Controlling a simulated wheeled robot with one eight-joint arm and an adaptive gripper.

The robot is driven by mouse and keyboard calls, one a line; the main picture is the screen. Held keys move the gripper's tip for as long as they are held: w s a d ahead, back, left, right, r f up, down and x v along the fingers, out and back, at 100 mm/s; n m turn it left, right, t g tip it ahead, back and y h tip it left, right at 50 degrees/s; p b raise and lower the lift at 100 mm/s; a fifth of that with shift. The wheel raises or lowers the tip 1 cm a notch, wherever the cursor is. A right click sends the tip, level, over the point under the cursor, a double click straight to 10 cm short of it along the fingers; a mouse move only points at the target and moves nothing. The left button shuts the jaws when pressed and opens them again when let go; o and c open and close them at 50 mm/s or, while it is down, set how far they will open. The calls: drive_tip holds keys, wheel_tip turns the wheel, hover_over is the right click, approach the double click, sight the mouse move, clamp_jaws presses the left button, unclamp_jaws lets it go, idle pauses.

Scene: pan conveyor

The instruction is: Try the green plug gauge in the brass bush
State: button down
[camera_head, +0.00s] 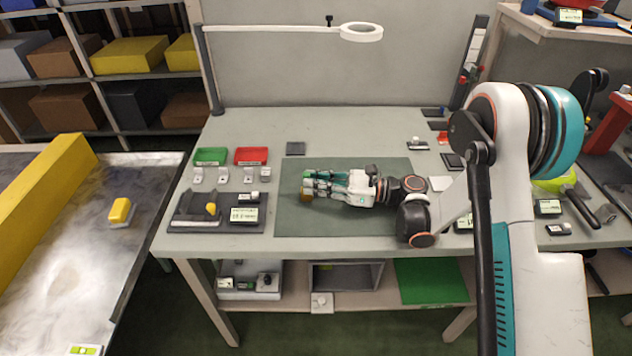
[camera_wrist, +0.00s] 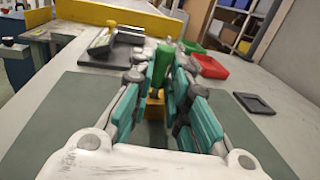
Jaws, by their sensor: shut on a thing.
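My gripper (camera_head: 312,185) is over the dark green mat (camera_head: 385,222) on the bench, its teal fingers pointing left. In the wrist view my gripper (camera_wrist: 166,88) is shut on the green plug gauge (camera_wrist: 163,62), which stands nearly upright between the fingers. A small part of the green gauge (camera_head: 308,173) shows in the head view. The brass bush (camera_wrist: 154,104) is just below the gauge, partly hidden by the fingers; the bush also shows in the head view (camera_head: 305,197). A dark lower end of the gauge meets the bush's top in the picture; I cannot tell if it is inside.
A green tray (camera_head: 210,156) and a red tray (camera_head: 251,156) stand at the back left, with small blocks before them. A dark fixture and a display (camera_head: 244,214) sit left of the mat. A lamp (camera_head: 361,32) overhangs the back. The mat's front is clear.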

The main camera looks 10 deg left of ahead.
drive_tip(key=shift+s+f, duration=0.2)
drive_tip(key=shift+f, duration=0.5)
idle(0.7)
drive_tip(key=shift+s+r, duration=0.1)
drive_tip(key=shift+r, duration=0.05)
idle(0.8)
drive_tip(key=shift+w, duration=0.2)
drive_tip(key=shift+w+r, duration=0.15)
drive_tip(key=shift+r, duration=0.35)
wheel_tip(320, 180, up, 5)
drive_tip(key=shift+f+p, duration=0.1)
drive_tip(key=shift+p, duration=1.1)
